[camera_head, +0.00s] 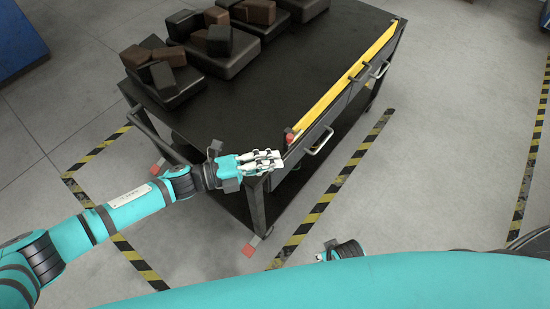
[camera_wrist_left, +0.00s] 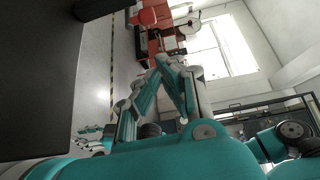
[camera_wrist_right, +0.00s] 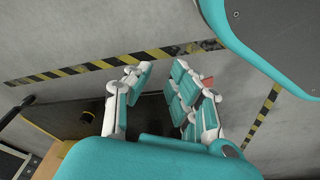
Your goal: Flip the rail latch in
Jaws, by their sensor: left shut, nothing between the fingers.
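A yellow rail (camera_head: 345,82) runs along the right edge of the dark cart top. A small red piece (camera_head: 290,137), which looks like the latch, sits at the rail's near end. My left gripper (camera_head: 276,159) is shut and empty at the cart's near corner, just below and left of the red piece. I cannot tell whether it touches the cart. Its closed fingers also show in the left wrist view (camera_wrist_left: 172,64). My right gripper shows only partly low in the head view (camera_head: 326,253). In the right wrist view its fingers (camera_wrist_right: 163,68) are apart, with nothing between them.
The dark cart (camera_head: 215,115) carries several black trays (camera_head: 238,58) with black and brown blocks at its far left. Drawer handles (camera_head: 318,142) stick out along its right side. The cart top near the rail is bare. Yellow-black floor stripes (camera_head: 335,190) surround the cart.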

